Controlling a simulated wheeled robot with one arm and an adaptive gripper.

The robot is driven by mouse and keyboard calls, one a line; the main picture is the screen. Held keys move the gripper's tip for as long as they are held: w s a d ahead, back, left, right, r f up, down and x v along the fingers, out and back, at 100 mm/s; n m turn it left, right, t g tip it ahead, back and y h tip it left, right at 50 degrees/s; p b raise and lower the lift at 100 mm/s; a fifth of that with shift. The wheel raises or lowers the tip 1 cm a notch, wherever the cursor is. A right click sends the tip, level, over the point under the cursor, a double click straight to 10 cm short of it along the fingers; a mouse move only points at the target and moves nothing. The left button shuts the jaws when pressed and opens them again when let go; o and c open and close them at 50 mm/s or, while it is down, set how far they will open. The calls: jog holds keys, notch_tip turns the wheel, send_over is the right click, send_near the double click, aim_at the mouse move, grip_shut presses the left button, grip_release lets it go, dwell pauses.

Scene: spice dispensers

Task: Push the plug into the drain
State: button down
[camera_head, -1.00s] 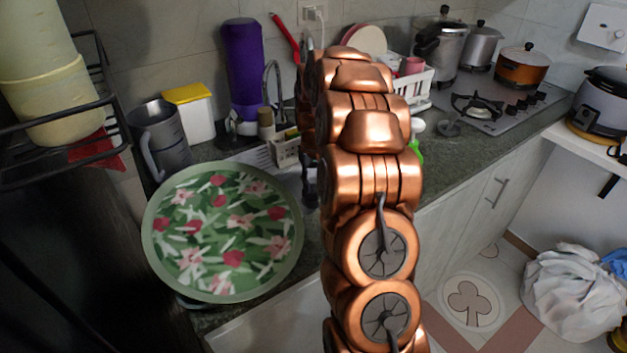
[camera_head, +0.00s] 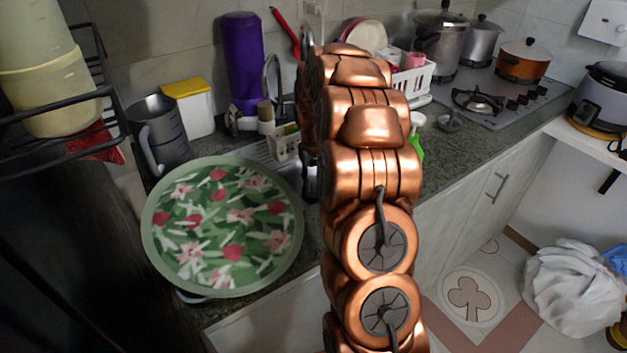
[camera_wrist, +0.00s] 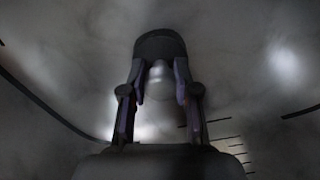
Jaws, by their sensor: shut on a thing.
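In the wrist view, my gripper (camera_wrist: 160,92) is closed around a pale grey stem below a dark round cap, which I take to be the plug (camera_wrist: 160,44). The cap lies just beyond the fingertips, and the fingers stand on either side of the stem. Behind it is a blurred grey surface that looks like the sink basin (camera_wrist: 235,60). The drain opening cannot be seen; the plug and fingers may cover it. I cannot tell whether the plug touches the basin. In the head view, my copper arm hides the sink, the plug and most of the gripper.
A floral tray (camera_head: 150,240) lies on the counter left of my arm. A grey jug (camera_head: 160,135), a purple bottle (camera_head: 243,60) and a faucet (camera_head: 270,80) stand behind. A white dish rack (camera_head: 413,85) is right of the arm. A black wire shelf (camera_head: 100,75) juts in at the left.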

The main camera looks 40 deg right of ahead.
jog(key=shift+f+b, duration=0.35)
jog(key=shift+f, duration=0.7)
jog(key=c, duration=0.8)
grip_release()
jog(key=shift+o, duration=0.2)
jog(key=shift+r, duration=0.15)
